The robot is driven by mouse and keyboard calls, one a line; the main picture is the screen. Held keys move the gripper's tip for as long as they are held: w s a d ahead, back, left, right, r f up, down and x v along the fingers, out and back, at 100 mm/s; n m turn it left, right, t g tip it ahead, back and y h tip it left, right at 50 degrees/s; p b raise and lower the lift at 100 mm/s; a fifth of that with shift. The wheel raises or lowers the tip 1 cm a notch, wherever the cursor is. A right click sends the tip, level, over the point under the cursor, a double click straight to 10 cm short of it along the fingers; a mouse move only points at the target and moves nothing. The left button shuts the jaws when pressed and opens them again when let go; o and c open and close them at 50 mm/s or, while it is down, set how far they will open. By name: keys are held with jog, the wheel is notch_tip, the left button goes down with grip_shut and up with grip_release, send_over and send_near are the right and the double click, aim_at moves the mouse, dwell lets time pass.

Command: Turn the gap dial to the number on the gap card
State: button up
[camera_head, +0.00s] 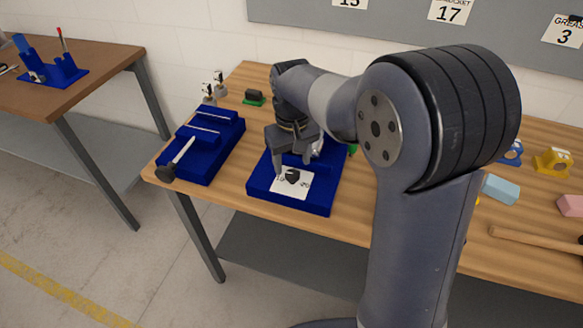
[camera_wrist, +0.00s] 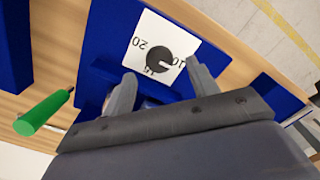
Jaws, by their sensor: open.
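The gap dial (camera_head: 292,176) is a dark round knob on a white printed plate (camera_head: 279,189), set on a blue base (camera_head: 320,203). In the wrist view the dial (camera_wrist: 152,60) shows whole, with 20 and 10 printed around it; other marks are hard to read. My gripper (camera_head: 294,168) is just above and behind the dial plate. In the wrist view my gripper (camera_wrist: 160,82) has its two fingers apart, with the dial beyond the tips and nothing between them. I cannot tell which number the dial points to. No card that I can name as the gap card shows.
A blue fixture with a dark-handled lever (camera_head: 166,173) stands to the left. A green handle (camera_wrist: 42,113) sticks out beside the base. Wall cards read 17 (camera_head: 449,12) and 3 (camera_head: 566,30); another is cut off. Foam blocks (camera_head: 500,190) and a wooden-handled tool (camera_head: 530,241) lie at right.

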aim_at(293, 174)
jog(key=shift+f, duration=1.75)
jog(key=c, duration=1)
